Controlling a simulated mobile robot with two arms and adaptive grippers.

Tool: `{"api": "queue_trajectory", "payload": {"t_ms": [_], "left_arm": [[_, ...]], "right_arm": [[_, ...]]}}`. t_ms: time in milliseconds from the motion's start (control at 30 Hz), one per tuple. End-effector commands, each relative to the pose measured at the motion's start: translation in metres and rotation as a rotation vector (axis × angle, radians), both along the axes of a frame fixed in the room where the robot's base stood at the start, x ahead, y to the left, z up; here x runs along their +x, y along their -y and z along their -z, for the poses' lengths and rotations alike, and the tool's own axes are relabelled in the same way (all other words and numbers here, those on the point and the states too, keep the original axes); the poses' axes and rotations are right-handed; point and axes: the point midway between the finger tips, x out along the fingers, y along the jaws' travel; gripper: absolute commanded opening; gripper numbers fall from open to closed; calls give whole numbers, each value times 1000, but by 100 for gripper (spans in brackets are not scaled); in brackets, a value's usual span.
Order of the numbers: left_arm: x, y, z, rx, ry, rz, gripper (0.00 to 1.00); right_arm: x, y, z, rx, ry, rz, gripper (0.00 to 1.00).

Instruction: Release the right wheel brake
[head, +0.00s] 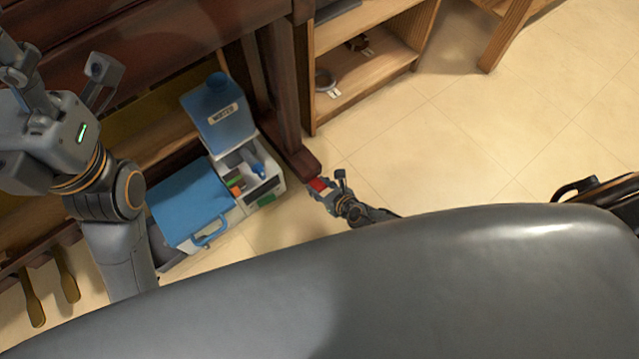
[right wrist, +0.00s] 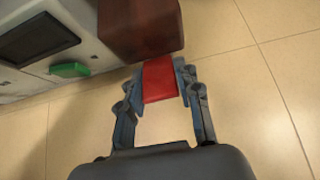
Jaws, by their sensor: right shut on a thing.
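The right wheel brake is a small red tab (head: 318,184) by the foot of the dark wooden piano leg (head: 301,160). It also shows as a red piece in the right wrist view (right wrist: 160,80), just below the leg's dark brown end (right wrist: 140,30). My right gripper (head: 325,185) is low over the floor, shut on the red tab, with one finger on each side of it. The wheel itself is hidden. My left gripper (head: 62,72) is at the upper left, with its fingers spread and nothing seen between them.
A white case with blue lids (head: 190,200) and small coloured items stands left of the leg. A wooden shelf (head: 385,60) stands behind to the right. Tiled floor (head: 440,150) right of the gripper is clear. Piano pedals (head: 66,275) are at the lower left.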

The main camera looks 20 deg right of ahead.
Motion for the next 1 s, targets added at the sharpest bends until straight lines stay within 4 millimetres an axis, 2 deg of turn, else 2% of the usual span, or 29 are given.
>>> {"api": "queue_trajectory", "payload": {"t_ms": [300, 333, 433, 1000], "left_arm": [[0, 0, 1, 0, -1, 0, 57], [0, 0, 1, 0, -1, 0, 57], [0, 0, 1, 1, -2, 1, 57], [0, 0, 0, -1, 2, 0, 57]], "right_arm": [[3, -1, -2, 2, 5, 1, 2], [3, -1, -2, 2, 5, 1, 38], [3, -1, -2, 2, 4, 1, 57], [-3, -7, -5, 14, -2, 0, 57]]}}
